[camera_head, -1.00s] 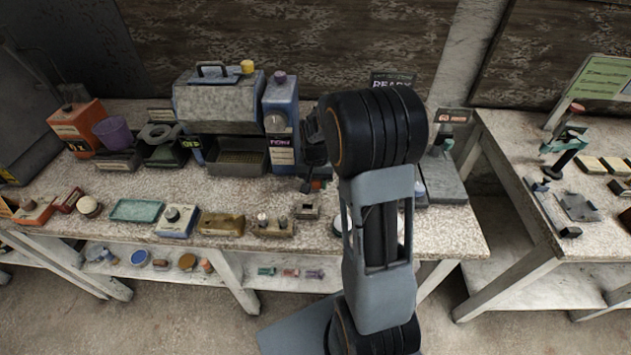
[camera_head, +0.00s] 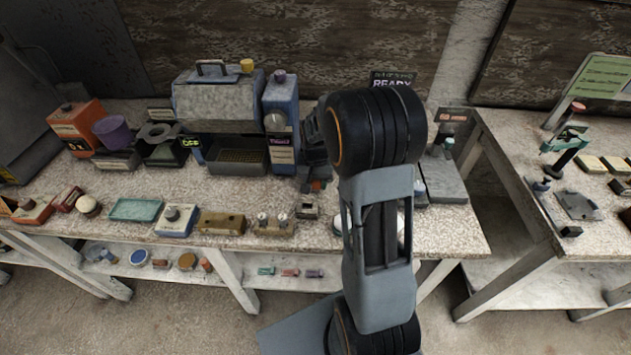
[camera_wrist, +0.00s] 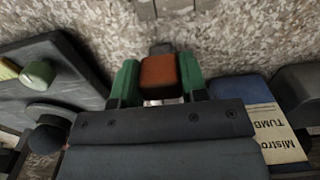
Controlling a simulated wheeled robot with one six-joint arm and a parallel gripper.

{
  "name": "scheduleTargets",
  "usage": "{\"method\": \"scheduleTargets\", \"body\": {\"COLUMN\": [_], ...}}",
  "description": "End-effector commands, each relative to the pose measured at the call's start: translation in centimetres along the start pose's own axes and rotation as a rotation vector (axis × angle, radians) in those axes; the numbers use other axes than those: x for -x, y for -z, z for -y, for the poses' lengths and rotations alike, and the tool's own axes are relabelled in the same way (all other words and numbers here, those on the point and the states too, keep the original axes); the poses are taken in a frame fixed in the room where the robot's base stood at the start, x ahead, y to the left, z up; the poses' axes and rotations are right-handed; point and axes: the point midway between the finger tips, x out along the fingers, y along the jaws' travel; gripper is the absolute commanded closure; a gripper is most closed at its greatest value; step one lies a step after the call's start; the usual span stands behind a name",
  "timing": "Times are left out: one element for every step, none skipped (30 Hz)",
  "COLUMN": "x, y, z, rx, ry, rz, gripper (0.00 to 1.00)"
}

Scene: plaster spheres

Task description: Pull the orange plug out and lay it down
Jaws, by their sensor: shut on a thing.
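The orange plug (camera_wrist: 159,76) sits between the two green fingertips of my gripper (camera_wrist: 159,84) in the wrist view, and the gripper is shut on it. A dark end (camera_wrist: 161,48) shows just beyond its orange face. Speckled bench top shows around the plug. In the head view the plug is a small orange patch (camera_head: 318,186) low at my gripper, mostly behind my arm. Whether the plug touches anything below is hidden.
A blue machine (camera_head: 281,125) stands behind and left of my gripper. A tan box with two knobs (camera_head: 274,225) and a brown box (camera_head: 221,223) lie along the front edge. A grey stand (camera_head: 443,180) is at right. Bare bench top lies left of the plug.

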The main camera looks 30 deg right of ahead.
Motion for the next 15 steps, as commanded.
{"method": "scheduleTargets", "body": {"x": [-0.2, -0.26, -0.34, -0.4, -0.46, -0.54, -0.6, -0.66, -0.74, -0.8, -0.86, -0.94, -1.0, -0.99, -0.92], "y": [0.0, 0.0, 0.0, 0.0, 0.0, 0.0, 0.0, 0.0, 0.0, -0.01, 0.0, 0.0, -0.01, 0.0, 0.0], "z": [0.0, 0.0, 0.0, 0.0, 0.0, 0.0, 0.0, 0.0, 0.0, 0.0, 0.0, 0.0, 0.0, 0.0, 0.0], "rx": [0.0, 0.0, 0.0, 0.0, 0.0, 0.0, 0.0, 0.0, 0.0, 0.0, 0.0, 0.0, 0.0, 0.0, 0.0], "ry": [0.0, 0.0, 0.0, 0.0, 0.0, 0.0, 0.0, 0.0, 0.0, 0.0, 0.0, 0.0, 0.0, 0.0, 0.0], "rz": [0.0, 0.0, 0.0, 0.0, 0.0, 0.0, 0.0, 0.0, 0.0, 0.0, 0.0, 0.0, 0.0, 0.0, 0.0], "gripper": [0.89, 0.89, 0.89, 0.89, 0.89, 0.89, 0.89, 0.89, 0.89, 0.89, 0.89, 0.89, 0.89, 0.59, 0.55]}}
